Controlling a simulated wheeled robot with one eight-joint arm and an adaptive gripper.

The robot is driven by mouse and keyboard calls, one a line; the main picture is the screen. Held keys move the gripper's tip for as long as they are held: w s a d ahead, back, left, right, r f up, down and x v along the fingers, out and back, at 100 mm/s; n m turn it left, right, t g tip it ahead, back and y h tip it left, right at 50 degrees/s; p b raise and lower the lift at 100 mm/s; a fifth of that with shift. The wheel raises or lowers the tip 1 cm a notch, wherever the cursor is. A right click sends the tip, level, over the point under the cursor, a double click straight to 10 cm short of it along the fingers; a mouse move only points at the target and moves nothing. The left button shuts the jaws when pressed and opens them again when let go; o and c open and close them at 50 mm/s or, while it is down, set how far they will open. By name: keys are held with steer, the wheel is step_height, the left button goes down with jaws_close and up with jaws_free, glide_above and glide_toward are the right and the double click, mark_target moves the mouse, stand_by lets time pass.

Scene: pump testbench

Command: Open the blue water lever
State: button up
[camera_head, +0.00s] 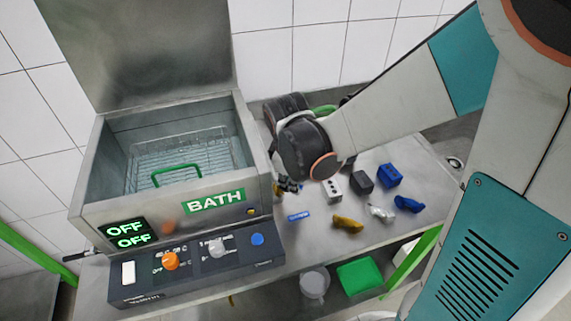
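A small blue lever-shaped piece (408,204) lies at the right end of a row on the steel table, beside a white one (381,212) and a yellow one (347,222). I cannot tell for sure whether it is the water lever. My gripper (289,186) is small and dark below my wrist, near the right wall of the bath and left of these pieces. It is apart from the blue piece. My wrist hides most of the gripper, so its opening does not show.
The bath (88,190) stands open at left with a wire basket and green handle (176,171). Its panel has an orange knob (170,261) and a blue button (257,240). Blocks, including a blue one (389,176), stand behind the levers. A green bin (360,276) is below.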

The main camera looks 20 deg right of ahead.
stand_by(0.3)
step_height(320, 180, up, 12)
steer(key=s+a, duration=0.1)
steer(key=s, duration=0.1)
steer(key=shift+a, duration=0.25)
steer(key=shift+f, duration=0.1)
steer(key=w+d+r+g+y+p, duration=0.1)
steer(key=w+d+g+y+p, duration=0.15)
steer(key=w+d+g, duration=0.2)
steer(key=shift+t, duration=0.45)
steer(key=f+b, duration=0.1)
steer(key=f, duration=0.3)
steer(key=s+a+f+b, duration=0.1)
steer(key=f+b, duration=0.1)
steer(key=f, duration=0.2)
steer(key=s+a+f+b, duration=0.1)
steer(key=f+b, duration=0.1)
steer(key=f, duration=0.2)
steer(key=shift+f, duration=0.4)
jaws_close()
